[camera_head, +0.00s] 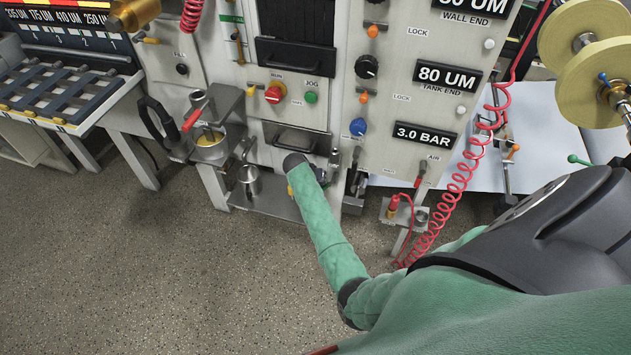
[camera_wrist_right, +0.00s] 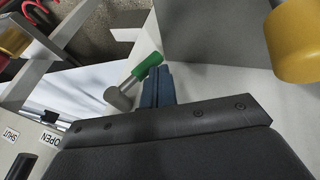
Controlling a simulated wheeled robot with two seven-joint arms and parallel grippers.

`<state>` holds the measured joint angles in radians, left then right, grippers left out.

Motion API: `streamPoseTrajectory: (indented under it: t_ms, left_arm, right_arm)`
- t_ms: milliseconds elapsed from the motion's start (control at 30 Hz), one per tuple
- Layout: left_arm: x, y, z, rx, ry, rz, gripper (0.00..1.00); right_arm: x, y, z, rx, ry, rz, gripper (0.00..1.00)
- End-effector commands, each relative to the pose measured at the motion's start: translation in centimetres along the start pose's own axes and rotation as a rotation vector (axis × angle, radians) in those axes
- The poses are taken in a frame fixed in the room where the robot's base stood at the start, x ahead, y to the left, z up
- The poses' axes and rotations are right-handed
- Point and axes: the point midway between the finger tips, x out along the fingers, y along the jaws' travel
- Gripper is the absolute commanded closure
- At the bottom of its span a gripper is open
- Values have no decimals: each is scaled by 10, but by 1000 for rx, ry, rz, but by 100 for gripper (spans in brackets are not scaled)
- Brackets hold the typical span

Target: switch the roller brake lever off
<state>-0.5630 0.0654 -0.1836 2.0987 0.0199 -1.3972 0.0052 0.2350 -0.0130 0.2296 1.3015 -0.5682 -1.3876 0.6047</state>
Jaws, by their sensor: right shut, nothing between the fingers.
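A lever with a green grip (camera_wrist_right: 148,66) on a grey round hub shows in the right wrist view, just left of my right gripper (camera_wrist_right: 158,76). The gripper is shut and empty, its fingertips close to the grip. I cannot tell if they touch. No label shows whether this is the roller brake lever.
The machine's panel (camera_head: 400,75) rises behind the gripper. A red coiled hose (camera_head: 462,178) hangs to its right. Yellow rolls (camera_head: 590,35) stand at upper right. OPEN and SHUT labels (camera_wrist_right: 30,138) lie lower left in the wrist view. The floor (camera_head: 180,270) at left is clear.

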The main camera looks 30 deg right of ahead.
Motion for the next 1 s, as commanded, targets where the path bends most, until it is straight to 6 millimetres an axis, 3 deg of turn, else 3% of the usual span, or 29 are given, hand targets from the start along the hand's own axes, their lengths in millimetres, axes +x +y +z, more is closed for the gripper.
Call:
streamPoseTrajectory:
  t_ms: [1000]
  left_arm:
    - [7,-1,3,0,-7,-1,54]
  right_arm:
    - [8,1,3,-47,-4,109,100]
